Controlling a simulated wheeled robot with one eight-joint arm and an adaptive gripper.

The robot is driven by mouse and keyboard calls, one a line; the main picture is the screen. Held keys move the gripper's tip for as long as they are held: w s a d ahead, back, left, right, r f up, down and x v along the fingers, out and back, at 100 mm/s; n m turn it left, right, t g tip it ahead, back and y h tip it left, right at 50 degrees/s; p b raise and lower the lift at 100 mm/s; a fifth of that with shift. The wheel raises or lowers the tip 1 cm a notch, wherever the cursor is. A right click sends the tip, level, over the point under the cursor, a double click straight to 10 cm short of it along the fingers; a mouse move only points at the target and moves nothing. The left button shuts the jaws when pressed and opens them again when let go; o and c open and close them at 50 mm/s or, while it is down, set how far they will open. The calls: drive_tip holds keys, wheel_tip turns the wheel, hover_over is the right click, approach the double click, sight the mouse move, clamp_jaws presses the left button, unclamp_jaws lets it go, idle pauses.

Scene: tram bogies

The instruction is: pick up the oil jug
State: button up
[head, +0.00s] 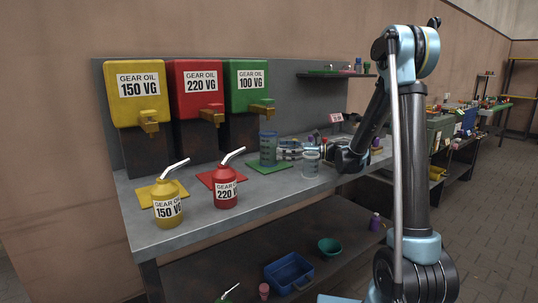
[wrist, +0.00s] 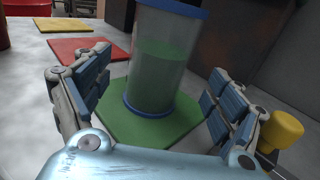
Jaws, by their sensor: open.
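The oil jug (wrist: 165,55) is a clear cylinder with blue rims and green liquid inside. It stands upright on a green mat (wrist: 120,128) in the wrist view. In the head view the jug (head: 268,150) stands on the green mat (head: 272,168) below the green dispenser. My gripper (wrist: 160,72) is open and empty. Its two fingers frame the jug left and right in the wrist view, with the jug ahead of the palm. In the head view my gripper (head: 342,158) is low over the bench, right of the jug.
A clear measuring cup (head: 311,164) stands on the bench right of the jug. Yellow (head: 168,209) and red (head: 224,191) oil cans stand to the left. A green dispenser (head: 246,90) hangs behind. A yellow-topped object (wrist: 281,130) is close to my right finger.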

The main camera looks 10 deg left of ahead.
sight(268, 147)
drive_tip(key=shift+s+a+r, duration=0.15)
drive_tip(key=shift+a, duration=1.4)
drive_tip(key=shift+s+a+r, duration=0.1)
drive_tip(key=shift+s+a, duration=0.05)
drive_tip(key=shift+a, duration=1.35)
drive_tip(key=c, duration=1.3)
drive_tip(key=shift+r, duration=0.25)
drive_tip(key=shift+c, duration=0.2)
